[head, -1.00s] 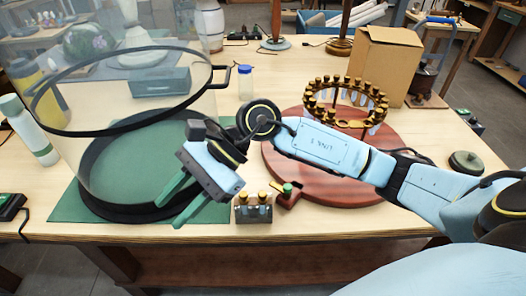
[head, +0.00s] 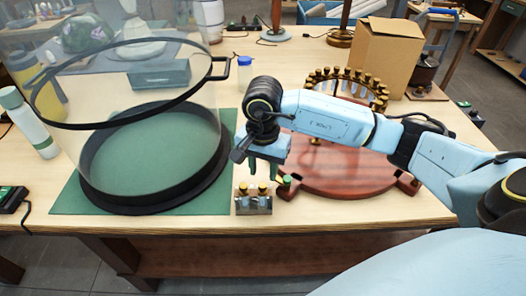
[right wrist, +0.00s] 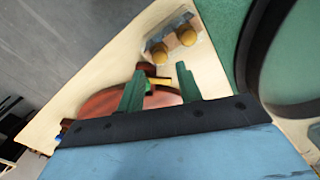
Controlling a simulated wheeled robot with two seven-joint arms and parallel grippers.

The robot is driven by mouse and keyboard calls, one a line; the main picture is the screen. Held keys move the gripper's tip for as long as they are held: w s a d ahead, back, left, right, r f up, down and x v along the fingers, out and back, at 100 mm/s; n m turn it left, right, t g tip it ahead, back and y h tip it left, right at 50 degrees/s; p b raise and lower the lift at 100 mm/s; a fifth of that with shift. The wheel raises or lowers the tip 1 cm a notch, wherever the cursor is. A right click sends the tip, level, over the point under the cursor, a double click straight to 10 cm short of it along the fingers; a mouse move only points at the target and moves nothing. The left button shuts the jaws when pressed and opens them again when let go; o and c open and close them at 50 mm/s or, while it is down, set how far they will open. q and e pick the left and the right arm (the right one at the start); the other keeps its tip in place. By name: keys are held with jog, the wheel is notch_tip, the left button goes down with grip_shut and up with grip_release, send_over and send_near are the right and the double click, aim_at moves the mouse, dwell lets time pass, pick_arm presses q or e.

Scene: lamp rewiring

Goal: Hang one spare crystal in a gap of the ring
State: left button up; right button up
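The brass ring (head: 322,74) stands on a round red-brown base at the right, with gold caps around its rim and clear crystals under some; my right forearm hides its front left. Its gaps cannot be made out. A small grey rack (head: 254,207) at the table's front holds two gold-capped spare crystals; it also shows in the right wrist view (right wrist: 172,38), with the caps (right wrist: 187,35) towards me. My right gripper (head: 263,173) points down just behind and above the rack. Its green fingers (right wrist: 160,70) are apart with nothing held between them. My left gripper is out of view.
A large glass cover with a black rim (head: 105,207) stands on a green mat at the left. A cardboard box (head: 385,60) stands behind the ring. The table's front edge is close to the rack.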

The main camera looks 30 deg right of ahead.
aim_at(263, 184)
notch_tip(263, 184, down, 6)
jog(key=shift+r, duration=0.1)
dwell(0.4)
jog(key=c, duration=0.7)
jog(key=shift+c, duration=0.2)
jog(key=shift+r, duration=0.15)
jog(key=shift+r+p, duration=2.2)
jog(key=shift+r, duration=1.45)
jog(key=shift+w+d+r+p, duration=0.1)
jog(key=shift+r+p, duration=0.6)
jog(key=shift+r, duration=0.5)
